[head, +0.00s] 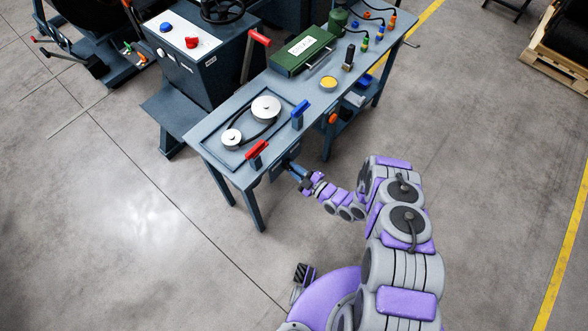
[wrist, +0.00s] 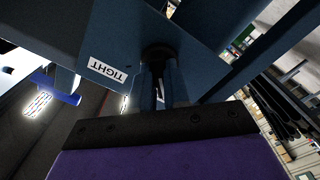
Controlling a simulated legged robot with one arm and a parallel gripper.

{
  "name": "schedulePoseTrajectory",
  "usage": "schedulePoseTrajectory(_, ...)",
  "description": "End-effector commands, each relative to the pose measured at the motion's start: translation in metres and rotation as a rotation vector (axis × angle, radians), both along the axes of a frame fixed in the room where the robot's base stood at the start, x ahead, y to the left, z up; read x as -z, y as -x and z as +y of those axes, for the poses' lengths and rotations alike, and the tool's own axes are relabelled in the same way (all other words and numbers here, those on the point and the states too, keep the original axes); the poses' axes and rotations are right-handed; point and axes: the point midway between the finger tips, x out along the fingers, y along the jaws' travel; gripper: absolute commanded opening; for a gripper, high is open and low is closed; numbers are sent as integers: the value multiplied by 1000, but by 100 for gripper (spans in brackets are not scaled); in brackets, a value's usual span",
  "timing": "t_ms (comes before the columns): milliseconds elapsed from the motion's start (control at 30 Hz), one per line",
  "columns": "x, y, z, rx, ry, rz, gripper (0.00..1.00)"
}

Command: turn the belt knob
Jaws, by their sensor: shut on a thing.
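The dark belt knob (wrist: 158,54) sits under the front of the workbench, beside a white label reading TIGHT (wrist: 107,70), which appears upside down in the wrist view. My gripper (wrist: 161,86) is shut on the knob, with a finger on each side of it. In the head view my gripper (head: 294,170) reaches the bench's front edge from the right, and the knob is too small and covered to make out. Above it on the bench, a dark belt (head: 248,131) runs around a larger white pulley (head: 266,106) and a smaller one (head: 231,137).
A red-handled lever (head: 257,149) and a blue-handled lever (head: 299,111) stand on the bench (head: 203,134) near my gripper. A green box (head: 302,49) and a yellow dish (head: 328,83) lie further back. A grey machine (head: 195,60) stands behind. The floor in front is clear.

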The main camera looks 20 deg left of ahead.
Motion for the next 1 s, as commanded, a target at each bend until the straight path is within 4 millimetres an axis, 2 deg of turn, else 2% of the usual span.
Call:
schedulePoseTrajectory(600,3,2,-1,-1,21,-31,0)
schedulePoseTrajectory(633,3,3,-1,-1,21,-31,18)
schedulePoseTrajectory(867,3,2,1,-1,20,-33,40)
schedulePoseTrajectory(1000,3,2,2,-2,21,-35,42)
